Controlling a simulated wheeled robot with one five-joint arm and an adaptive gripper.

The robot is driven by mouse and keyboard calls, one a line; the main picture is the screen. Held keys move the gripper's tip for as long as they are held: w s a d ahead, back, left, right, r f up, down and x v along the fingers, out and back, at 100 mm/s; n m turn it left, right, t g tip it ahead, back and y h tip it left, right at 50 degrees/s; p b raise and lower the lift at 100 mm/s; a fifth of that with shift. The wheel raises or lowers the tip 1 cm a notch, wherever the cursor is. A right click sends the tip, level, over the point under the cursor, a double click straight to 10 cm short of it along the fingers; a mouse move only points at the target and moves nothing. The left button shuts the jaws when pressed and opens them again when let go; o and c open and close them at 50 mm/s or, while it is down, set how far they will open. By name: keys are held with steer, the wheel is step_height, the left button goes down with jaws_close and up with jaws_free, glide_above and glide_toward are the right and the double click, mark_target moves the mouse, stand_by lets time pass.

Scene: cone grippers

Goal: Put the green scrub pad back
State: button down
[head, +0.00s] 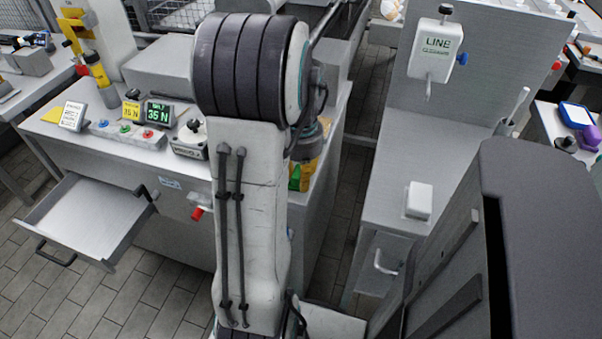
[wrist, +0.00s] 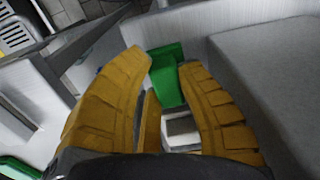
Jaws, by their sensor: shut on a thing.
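The green scrub pad (wrist: 167,78) is between the tips of my gripper's yellow fingers (wrist: 162,60) in the wrist view. My gripper is shut on it. In the head view, my gripper (head: 306,172) shows just right of my arm, at the right end of the grey workbench (head: 185,225). A bit of the green pad (head: 294,179) shows there beside my arm, which hides the rest. I cannot tell whether the pad touches the surface under it.
An open, empty drawer (head: 88,215) juts from the bench's left front. A grey box (wrist: 265,70) stands close right of my fingers. A second green thing (wrist: 18,168) is cut off at lower left. The cabinet (head: 385,225) stands right, across a narrow floor gap.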

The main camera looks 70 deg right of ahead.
steer(key=shift+f, duration=0.15)
steer(key=c, duration=1)
jaws_free()
steer(key=shift+o, duration=0.2)
steer(key=shift+f, duration=0.1)
step_height(320, 180, up, 16)
steer(key=p, duration=0.3)
steer(key=shift+f, duration=0.15)
